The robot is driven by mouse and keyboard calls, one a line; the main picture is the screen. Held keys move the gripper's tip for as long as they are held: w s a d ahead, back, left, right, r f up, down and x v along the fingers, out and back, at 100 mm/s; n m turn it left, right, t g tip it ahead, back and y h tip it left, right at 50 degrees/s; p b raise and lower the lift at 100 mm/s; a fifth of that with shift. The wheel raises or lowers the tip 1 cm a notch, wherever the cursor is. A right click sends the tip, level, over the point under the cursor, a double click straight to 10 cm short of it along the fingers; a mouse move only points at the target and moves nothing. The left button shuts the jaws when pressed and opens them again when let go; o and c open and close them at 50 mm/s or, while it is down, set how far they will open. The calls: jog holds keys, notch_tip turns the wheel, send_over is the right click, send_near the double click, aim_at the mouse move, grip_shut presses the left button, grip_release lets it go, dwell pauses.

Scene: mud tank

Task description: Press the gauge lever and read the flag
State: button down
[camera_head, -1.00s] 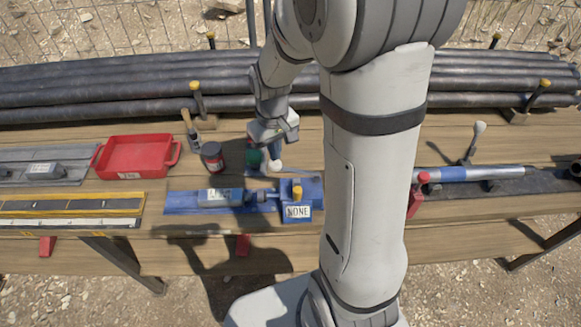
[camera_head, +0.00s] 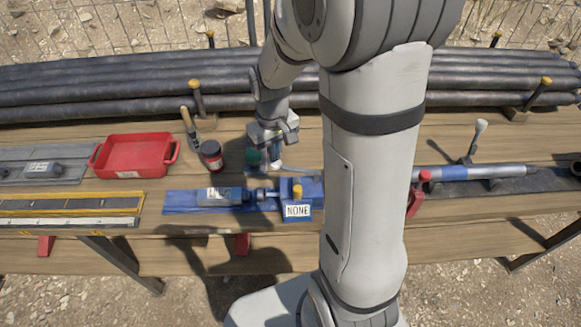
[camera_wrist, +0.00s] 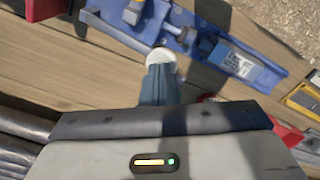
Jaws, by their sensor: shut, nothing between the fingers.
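The blue gauge (camera_head: 245,209) lies on the bench in the head view. It has a grey-blue cylinder, a yellow knob and a white flag plate (camera_head: 297,211) reading "NONE". A thin lever (camera_head: 303,169) runs behind it, partly hidden by my arm. My gripper (camera_head: 268,163) is over the lever's left end, behind the gauge. In the wrist view my shut fingers (camera_wrist: 160,87) hold nothing and point at a white round knob (camera_wrist: 161,59). I cannot tell whether they touch it. The gauge (camera_wrist: 215,47) lies just beyond.
Black pipes (camera_head: 120,90) line the back. A blue-banded pipe (camera_head: 470,173) and another white-topped lever (camera_head: 477,138) are at the right.

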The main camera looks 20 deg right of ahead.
jog(key=shift+f+b, duration=1.5)
jog(key=shift+f, duration=0.55)
jog(key=shift+r, duration=0.15)
notch_tip(320, 180, up, 11)
jog(key=p, duration=0.8)
jog(key=s+r+m+t, duration=0.2)
jog(key=s+r+t, duration=0.1)
jog(key=s+r, duration=0.7)
jog(key=s, duration=0.4)
jog(key=shift+s+a+r, duration=0.2)
jog(key=shift+s+r, duration=0.2)
